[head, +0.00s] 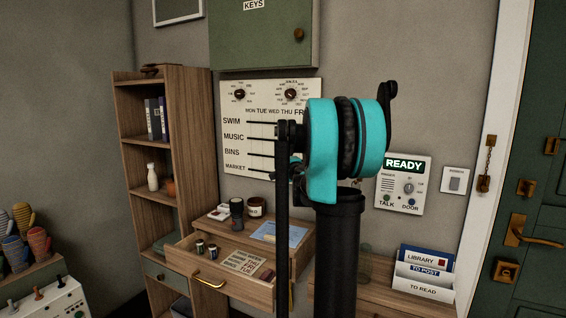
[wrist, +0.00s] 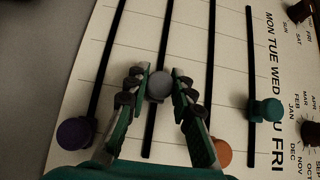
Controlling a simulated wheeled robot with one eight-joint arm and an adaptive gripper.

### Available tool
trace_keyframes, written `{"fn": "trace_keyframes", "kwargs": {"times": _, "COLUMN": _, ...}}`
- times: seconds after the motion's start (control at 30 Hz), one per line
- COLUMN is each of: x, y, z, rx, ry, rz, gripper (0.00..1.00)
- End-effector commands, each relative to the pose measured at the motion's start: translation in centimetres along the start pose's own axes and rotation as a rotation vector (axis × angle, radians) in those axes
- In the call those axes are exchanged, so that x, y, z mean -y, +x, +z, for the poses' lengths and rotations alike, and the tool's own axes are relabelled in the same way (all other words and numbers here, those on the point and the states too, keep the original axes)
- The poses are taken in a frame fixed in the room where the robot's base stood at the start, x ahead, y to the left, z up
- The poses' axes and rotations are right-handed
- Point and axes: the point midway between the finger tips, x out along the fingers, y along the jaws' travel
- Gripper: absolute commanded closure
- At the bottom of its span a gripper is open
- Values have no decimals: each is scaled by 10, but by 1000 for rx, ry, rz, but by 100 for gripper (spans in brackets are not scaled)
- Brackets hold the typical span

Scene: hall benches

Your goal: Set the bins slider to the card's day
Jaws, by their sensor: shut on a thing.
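The white planner board (head: 270,108) hangs on the wall, with rows for swim, music, bins and market under weekday headings. In the wrist view its rows run up and down. My gripper (wrist: 158,88) is shut on the grey bins slider knob (wrist: 158,80), around mid-slot; its exact day is unclear. The teal swim knob (wrist: 266,110), orange music knob (wrist: 222,152) and purple market knob (wrist: 75,133) are apart from the grip. The card (head: 243,263) lies in the open drawer with red day words; its row pairings are too small to read surely. My arm hides the board's right part.
The open drawer (head: 208,280) juts out below the board. A green key cabinet (head: 263,35) hangs above. A bookshelf (head: 165,170) stands left; an intercom panel (head: 403,183) and letter rack (head: 424,273) are right. Two dials sit on the board's upper part.

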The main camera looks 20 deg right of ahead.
Motion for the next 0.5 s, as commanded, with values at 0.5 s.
{"fn": "trace_keyframes", "kwargs": {"times": 0.5, "x": 0, "y": 77, "z": 78, "rx": 2, "ry": 0, "rz": 0, "gripper": 100}}
